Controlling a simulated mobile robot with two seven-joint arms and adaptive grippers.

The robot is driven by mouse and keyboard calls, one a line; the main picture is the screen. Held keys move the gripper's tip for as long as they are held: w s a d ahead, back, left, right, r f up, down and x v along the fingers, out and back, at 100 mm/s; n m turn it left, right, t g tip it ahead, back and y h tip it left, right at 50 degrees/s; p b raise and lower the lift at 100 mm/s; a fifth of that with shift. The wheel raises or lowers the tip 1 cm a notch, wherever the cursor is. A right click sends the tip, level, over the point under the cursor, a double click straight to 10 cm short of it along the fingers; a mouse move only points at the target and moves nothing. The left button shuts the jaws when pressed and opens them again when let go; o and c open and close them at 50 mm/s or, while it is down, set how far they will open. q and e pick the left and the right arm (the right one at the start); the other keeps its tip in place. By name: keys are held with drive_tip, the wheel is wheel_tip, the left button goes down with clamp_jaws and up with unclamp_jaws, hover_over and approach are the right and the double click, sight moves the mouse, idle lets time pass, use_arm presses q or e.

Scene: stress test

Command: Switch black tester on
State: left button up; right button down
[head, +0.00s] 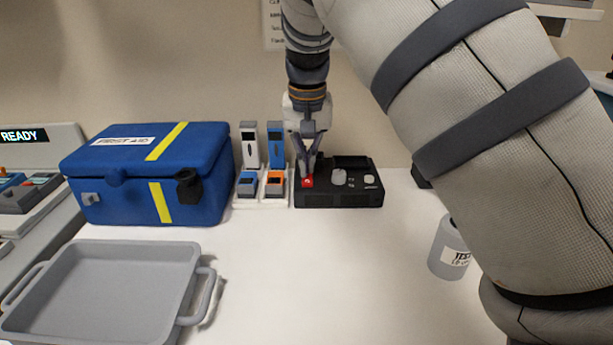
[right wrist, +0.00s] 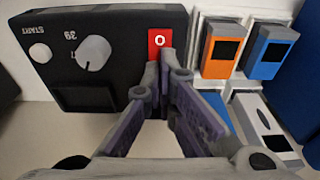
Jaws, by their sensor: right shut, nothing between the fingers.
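The black tester (head: 340,199) stands on the white table against the wall, with a red switch (head: 307,182), a grey-white knob and a pale button on its top. In the right wrist view the tester (right wrist: 100,20) shows its red switch (right wrist: 160,41) marked with a white O, its knob (right wrist: 95,53) and a round button labelled START. My right gripper (head: 308,168) is shut and empty, pointing down at the red switch. In the right wrist view its fingertips (right wrist: 166,62) are at the switch's edge; whether they touch it I cannot tell. My left gripper is not in view.
Several small blue, orange and white devices stand in a white holder (head: 262,201) close beside the tester. A blue first aid case (head: 130,185) and a grey tray (head: 110,292) are at the left. A labelled bottle (head: 449,250) stands at the right. The middle table is clear.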

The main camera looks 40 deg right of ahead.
drive_tip(key=shift+f, duration=0.4)
drive_tip(key=shift+r, duration=3.5)
